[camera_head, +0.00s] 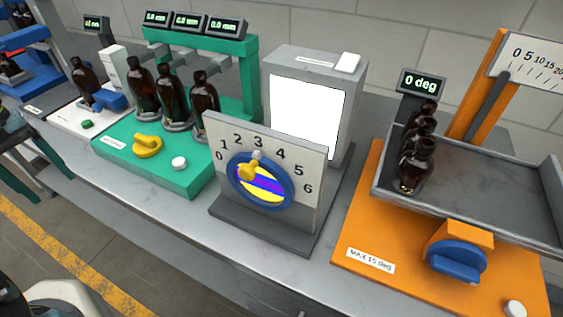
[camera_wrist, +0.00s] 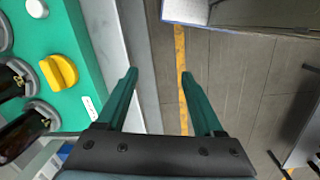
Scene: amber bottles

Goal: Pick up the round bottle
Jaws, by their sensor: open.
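Amber bottles stand in several places, and I cannot tell which is the round one. Three bottles, left (camera_head: 143,90), middle (camera_head: 173,98) and right (camera_head: 205,95), stand in a row on the green station (camera_head: 185,178). More bottles (camera_head: 412,170) stand in a line at the left end of the grey tilting tray (camera_head: 485,195). Another bottle (camera_head: 86,84) stands on the white station at left. My gripper (camera_head: 56,188) is at the left of the head view, off the counter's front edge. In the wrist view my gripper (camera_wrist: 159,74) is open, with nothing between its green fingers.
A dial panel (camera_head: 308,150) numbered 0 to 6 and a bright light box (camera_head: 310,110) stand mid-counter. An orange base (camera_head: 365,240) carries a blue knob (camera_head: 456,256). A yellow knob (camera_wrist: 62,71) is on the green station. Open floor lies in front of the counter.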

